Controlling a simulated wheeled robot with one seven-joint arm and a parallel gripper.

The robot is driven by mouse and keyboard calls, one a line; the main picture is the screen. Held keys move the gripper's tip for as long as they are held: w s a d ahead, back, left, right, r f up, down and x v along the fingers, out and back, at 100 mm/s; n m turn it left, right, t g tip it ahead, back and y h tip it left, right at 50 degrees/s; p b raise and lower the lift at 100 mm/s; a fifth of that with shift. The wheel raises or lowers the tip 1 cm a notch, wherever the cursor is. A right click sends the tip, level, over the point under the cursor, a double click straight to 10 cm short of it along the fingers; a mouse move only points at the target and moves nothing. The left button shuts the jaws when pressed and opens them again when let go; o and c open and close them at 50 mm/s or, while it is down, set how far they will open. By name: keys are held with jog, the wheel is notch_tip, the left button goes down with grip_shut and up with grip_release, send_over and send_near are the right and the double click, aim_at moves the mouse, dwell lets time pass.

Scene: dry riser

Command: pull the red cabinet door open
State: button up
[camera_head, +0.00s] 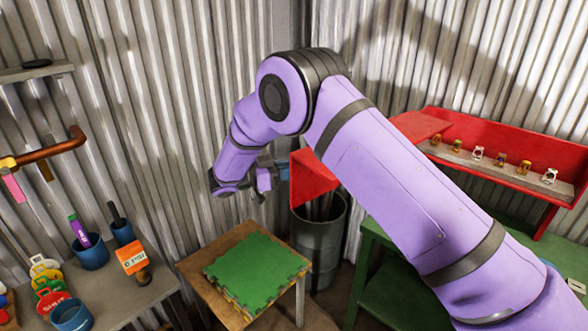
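The red cabinet (500,146) is a long red box on the right, against the corrugated wall. Its inside shows, with a pale shelf. A red panel (312,182), which looks like its door, stands out to the left of my arm, angled away from the cabinet. My arm hides the stretch between panel and cabinet, and any hinge. My gripper (277,174) is at the left edge of this panel, small and partly hidden by my wrist. I cannot tell whether its fingers are touching the panel or are closed on a handle.
Several small brass and white fittings (500,159) line the cabinet shelf. A grey bin (320,240) stands below the red panel. A low wooden table (208,262) bears a green mat (258,270). A green bench (392,290) is at right. A grey bench (110,292) with cups is at left.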

jog(key=v, duration=0.8)
jog(key=shift+a, duration=0.35)
jog(key=shift+s, duration=0.1)
